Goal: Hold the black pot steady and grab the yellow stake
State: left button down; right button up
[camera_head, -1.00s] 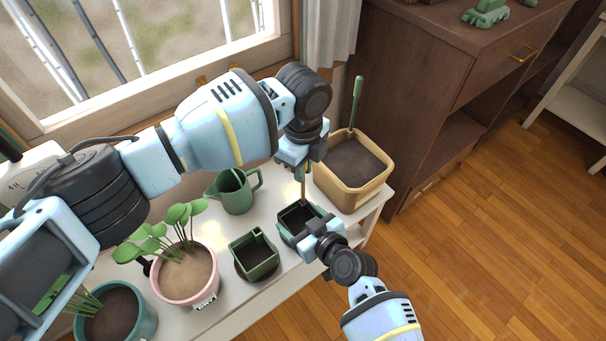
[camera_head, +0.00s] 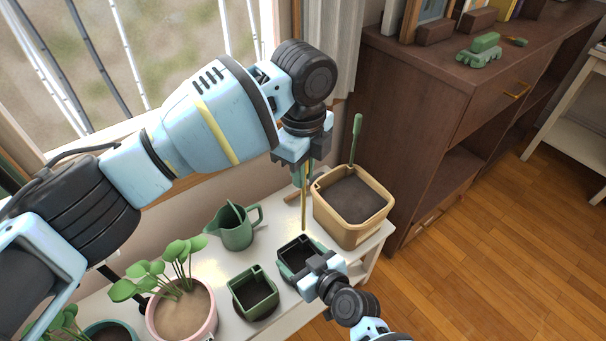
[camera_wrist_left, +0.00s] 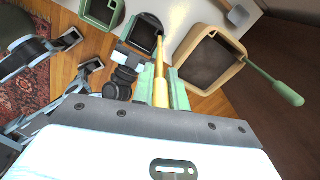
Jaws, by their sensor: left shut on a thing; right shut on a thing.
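The black pot (camera_head: 289,246) stands on the white bench, square, with dark soil inside and a greenish side. My right gripper (camera_head: 312,268) is shut on its near right rim. My left gripper (camera_head: 302,166) is above and behind the pot, shut on the yellow stake (camera_head: 304,208), which hangs roughly upright. The stake's lower end appears just above the pot's back rim, clear of the soil. In the left wrist view the stake (camera_wrist_left: 159,72) runs from between the green-sided fingers (camera_wrist_left: 160,88) toward the pot (camera_wrist_left: 141,38).
A tan planter (camera_head: 345,232) with a green-handled tool (camera_head: 356,140) stands right of the pot. A green square pot (camera_head: 254,293), a green watering can (camera_head: 236,229) and a pink plant pot (camera_head: 183,318) stand to the left. A brown cabinet (camera_head: 410,130) is behind right.

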jog(key=o, duration=1.1)
jog(key=shift+c, duration=0.2)
jog(key=v, duration=1.2)
jog(key=shift+s+d+f, duration=0.1)
jog(key=shift+f, duration=0.05)
